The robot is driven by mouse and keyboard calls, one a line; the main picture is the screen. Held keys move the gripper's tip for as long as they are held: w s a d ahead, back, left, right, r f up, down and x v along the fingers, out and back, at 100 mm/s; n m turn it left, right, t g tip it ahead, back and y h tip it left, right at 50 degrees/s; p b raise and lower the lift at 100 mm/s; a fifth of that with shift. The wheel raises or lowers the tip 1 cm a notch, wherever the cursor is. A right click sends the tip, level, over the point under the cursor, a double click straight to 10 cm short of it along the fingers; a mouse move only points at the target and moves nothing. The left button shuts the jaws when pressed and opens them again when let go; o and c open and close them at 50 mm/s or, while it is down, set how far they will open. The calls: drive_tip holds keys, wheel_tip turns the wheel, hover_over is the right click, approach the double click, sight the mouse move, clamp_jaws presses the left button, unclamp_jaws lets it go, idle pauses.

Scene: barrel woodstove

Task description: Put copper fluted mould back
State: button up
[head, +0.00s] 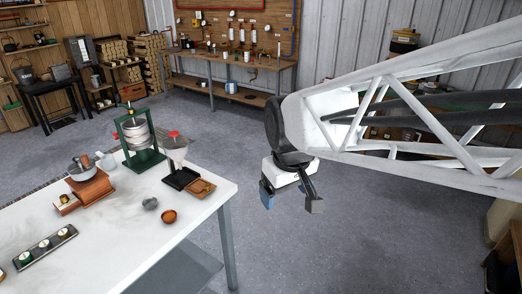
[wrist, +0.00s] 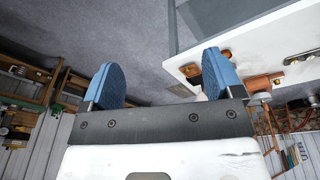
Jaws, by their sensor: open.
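The small round copper mould (head: 169,216) sits on the white table (head: 205,222) near its right end, in the head view. A small grey fluted piece (head: 150,204) stands just behind and left of it. My gripper (head: 290,200) hangs over the floor to the right of the table, well apart from the mould. Its blue-padded fingers are spread and nothing is between them; they also show in the wrist view (wrist: 161,78).
A wooden board (head: 201,188) and a black stand with a clear, red-topped vessel (head: 174,152) are behind the mould. Floor under my gripper is clear.

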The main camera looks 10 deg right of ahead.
drive_tip(key=s+d+f+m, duration=0.1)
drive_tip(key=s+d+m, duration=0.2)
drive_tip(key=s, duration=0.7)
drive_tip(key=shift+s+d+f+m, duration=0.2)
drive_tip(key=shift+s+d+m, duration=0.15)
drive_tip(key=shift+d, duration=0.25)
idle(0.5)
